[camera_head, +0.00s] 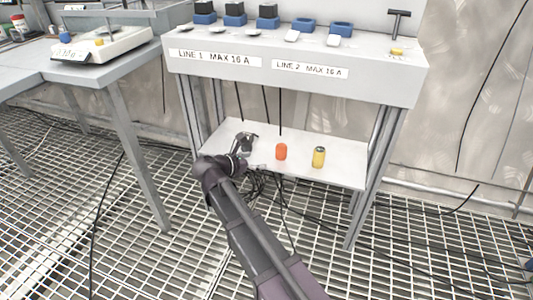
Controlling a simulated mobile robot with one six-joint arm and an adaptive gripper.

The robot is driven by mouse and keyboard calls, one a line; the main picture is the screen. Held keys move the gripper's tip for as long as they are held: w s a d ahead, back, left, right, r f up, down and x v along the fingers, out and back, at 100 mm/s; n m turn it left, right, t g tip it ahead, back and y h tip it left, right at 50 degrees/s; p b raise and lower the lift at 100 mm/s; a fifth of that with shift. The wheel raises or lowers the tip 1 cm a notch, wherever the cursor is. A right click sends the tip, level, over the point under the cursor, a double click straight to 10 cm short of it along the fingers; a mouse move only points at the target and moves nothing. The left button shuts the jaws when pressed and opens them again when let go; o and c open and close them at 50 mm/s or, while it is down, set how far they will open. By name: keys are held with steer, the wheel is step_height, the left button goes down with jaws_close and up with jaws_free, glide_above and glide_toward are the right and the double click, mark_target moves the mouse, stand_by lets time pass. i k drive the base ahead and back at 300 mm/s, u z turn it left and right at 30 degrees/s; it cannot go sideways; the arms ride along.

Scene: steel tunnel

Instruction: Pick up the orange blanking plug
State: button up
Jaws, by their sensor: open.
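The orange blanking plug (281,152) stands on the white lower shelf (340,173) of the grey stand, near the middle of the shelf. My gripper (246,139) is over the left part of the same shelf, to the left of the plug and apart from it. It is open, and I see nothing between its fingers. My arm reaches in from the bottom of the view and does not cover the plug.
A yellow cylinder (319,157) stands right of the plug. The stand's upper panel (300,69) overhangs the shelf, with blue sockets on top. Black cables hang behind and below the shelf. A grey table (95,70) stands left.

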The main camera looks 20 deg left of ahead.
mark_target(281, 151)
steer(key=u, duration=1.05)
